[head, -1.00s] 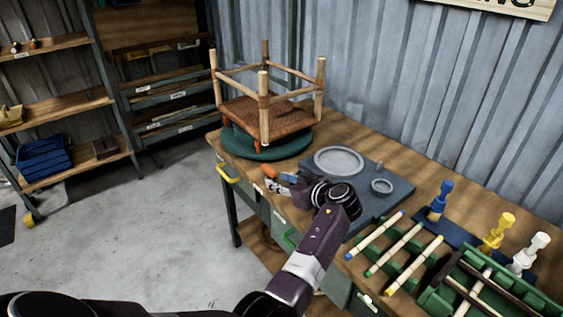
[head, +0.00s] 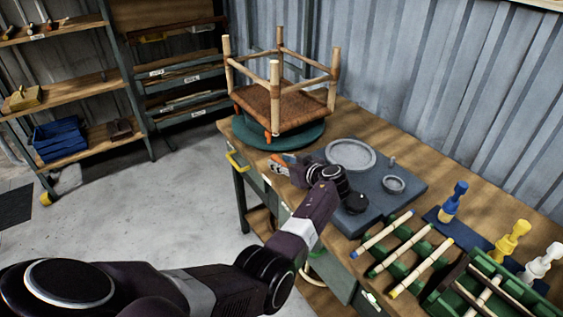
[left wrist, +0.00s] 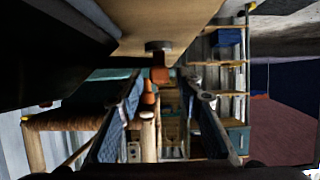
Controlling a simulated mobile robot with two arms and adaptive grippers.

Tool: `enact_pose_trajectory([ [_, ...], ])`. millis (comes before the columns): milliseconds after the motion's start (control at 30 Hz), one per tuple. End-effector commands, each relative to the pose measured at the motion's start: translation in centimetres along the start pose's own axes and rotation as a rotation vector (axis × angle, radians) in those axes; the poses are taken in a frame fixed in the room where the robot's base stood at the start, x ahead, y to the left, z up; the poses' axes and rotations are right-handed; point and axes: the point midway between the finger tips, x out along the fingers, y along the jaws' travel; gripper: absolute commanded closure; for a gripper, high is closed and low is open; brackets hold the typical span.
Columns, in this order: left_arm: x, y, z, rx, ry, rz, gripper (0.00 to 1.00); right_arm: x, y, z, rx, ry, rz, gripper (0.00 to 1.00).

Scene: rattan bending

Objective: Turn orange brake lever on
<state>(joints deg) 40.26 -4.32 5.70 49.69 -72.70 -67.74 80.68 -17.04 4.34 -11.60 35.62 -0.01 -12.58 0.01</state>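The orange brake lever (head: 279,157) shows only in small part at the bench's front edge, below the green turntable (head: 262,140). My left gripper (head: 276,165) is right beside it and partly hides it. In the left wrist view the two fingers (left wrist: 165,128) stand well apart. An orange piece, seemingly the lever (left wrist: 148,97), appears between them, nearer the left finger. I cannot tell whether a finger touches it. An upturned stool with a woven seat (head: 277,101) rests on the turntable. My right gripper is not in view.
A dark plate with a round grey dish (head: 351,154) lies behind my left arm. Shelves stand far left.

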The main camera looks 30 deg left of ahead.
Motion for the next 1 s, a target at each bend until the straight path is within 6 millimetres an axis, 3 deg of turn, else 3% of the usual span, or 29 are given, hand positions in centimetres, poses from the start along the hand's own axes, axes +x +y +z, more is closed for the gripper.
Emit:
enact_pose_trajectory([
  [167, 0.0, 0.0, 0.0, 0.000, 0.000, 0.000, 0.67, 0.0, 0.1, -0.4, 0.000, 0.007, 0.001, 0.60],
  [500, 0.0, 0.0, 0.0, 0.000, 0.000, -0.001, 1.00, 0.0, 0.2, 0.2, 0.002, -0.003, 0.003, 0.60],
  [767, 0.0, -0.1, 0.0, 0.006, 0.000, 0.012, 1.00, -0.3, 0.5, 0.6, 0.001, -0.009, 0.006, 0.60],
  [1000, -0.1, -0.5, -0.2, 0.041, 0.001, 0.095, 1.00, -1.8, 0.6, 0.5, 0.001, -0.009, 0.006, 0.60],
])
